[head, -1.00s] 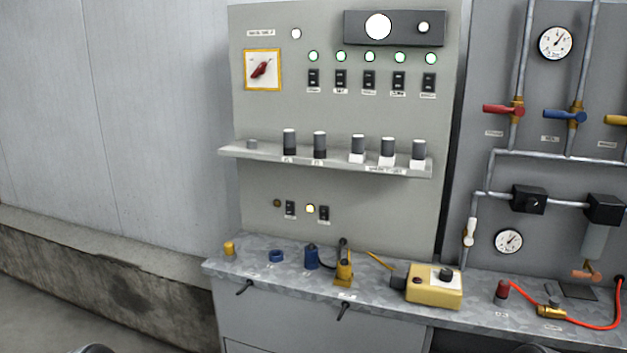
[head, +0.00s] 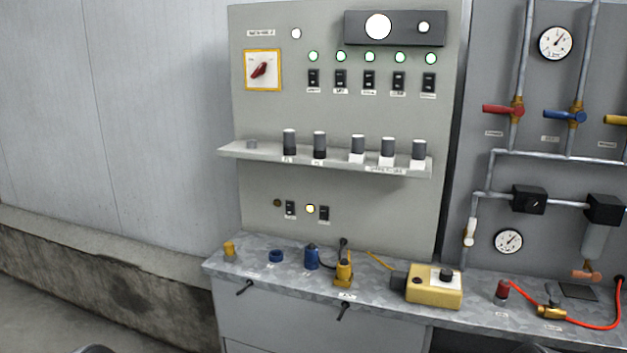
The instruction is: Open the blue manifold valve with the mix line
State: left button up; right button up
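The blue manifold valve (head: 565,116) is on the grey panel at the right, with its handle lying crosswise over a vertical pipe. A red-handled valve (head: 503,109) is to its left and a yellow-handled valve (head: 616,119) is at the right edge, partly cut off. Small labels sit below the valves, too small to read. Neither of my grippers shows in the head view. Only small dark rounded shapes show at the bottom edge, and I cannot tell what they are.
A metal bench (head: 390,314) runs below the panels, holding a yellow control box (head: 434,291), blue and yellow connectors, and a red hose (head: 593,327). A shelf (head: 330,159) with several dark cylinders juts from the left panel. A pressure gauge (head: 556,43) is above the valves.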

aim_at(579, 116)
jog(key=z, duration=1.3)
